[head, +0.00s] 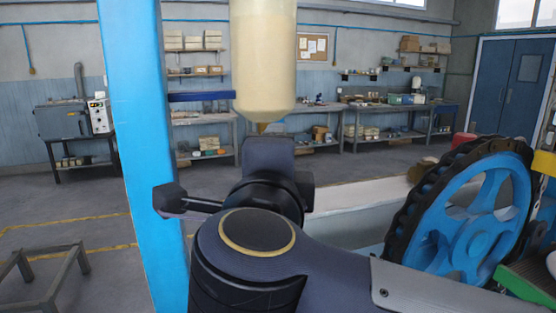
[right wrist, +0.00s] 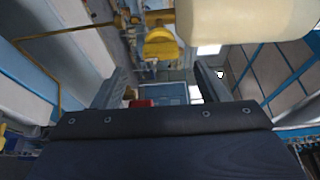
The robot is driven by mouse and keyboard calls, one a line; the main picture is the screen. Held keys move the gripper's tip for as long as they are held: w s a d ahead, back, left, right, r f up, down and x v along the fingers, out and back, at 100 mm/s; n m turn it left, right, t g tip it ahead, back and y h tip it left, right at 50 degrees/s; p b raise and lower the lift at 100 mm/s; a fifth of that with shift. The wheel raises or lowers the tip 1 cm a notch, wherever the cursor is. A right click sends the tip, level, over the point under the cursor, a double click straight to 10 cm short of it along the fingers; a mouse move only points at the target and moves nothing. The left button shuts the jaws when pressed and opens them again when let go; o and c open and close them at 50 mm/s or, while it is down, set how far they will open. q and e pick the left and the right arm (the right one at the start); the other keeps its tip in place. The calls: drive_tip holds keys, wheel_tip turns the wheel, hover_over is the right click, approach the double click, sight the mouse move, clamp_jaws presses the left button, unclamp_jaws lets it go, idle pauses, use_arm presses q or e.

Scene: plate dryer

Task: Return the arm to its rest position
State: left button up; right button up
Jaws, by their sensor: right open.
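My right arm (head: 250,240) comes in from the lower right in the head view. It is bent, with its dark wrist end raised near the middle of the picture. In the right wrist view my right gripper (right wrist: 160,84) shows its two dark fingers spread apart. Nothing is between them. In the head view I cannot make out its fingertips. My left arm and left gripper are not in view.
A cream cylinder (head: 263,60) hangs just above my wrist; it also shows in the right wrist view (right wrist: 235,22). A blue post (head: 143,130) stands left of the arm. A blue spoked wheel (head: 470,228) is at right. Shelves and workbenches line the back wall.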

drive_tip(key=shift+s, duration=0.1)
drive_tip(key=w+d+r+n+t+y, duration=0.2)
drive_tip(key=d+r+n+t+y, duration=0.1)
drive_tip(key=d+n+y, duration=0.15)
drive_tip(key=s+d+f+n+g+y, duration=0.1)
drive_tip(key=d+f+n+g+y, duration=0.35)
drive_tip(key=f+n, duration=0.6)
drive_tip(key=s+d+f+g+h, duration=0.1)
drive_tip(key=s+d+f+g, duration=0.2)
drive_tip(key=f, duration=0.7)
drive_tip(key=s+d+f+n+g+h, duration=0.1)
drive_tip(key=s+d+f+g, duration=0.3)
drive_tip(key=s+f, duration=0.4)
drive_tip(key=s+d+f+n+g+h, duration=0.1)
drive_tip(key=s+d+f+g, duration=0.3)
drive_tip(key=f, duration=0.7)
drive_tip(key=shift+s+d+f+h, duration=0.4)
drive_tip(key=shift+s+h, duration=0.1)
drive_tip(key=shift+s, duration=0.45)
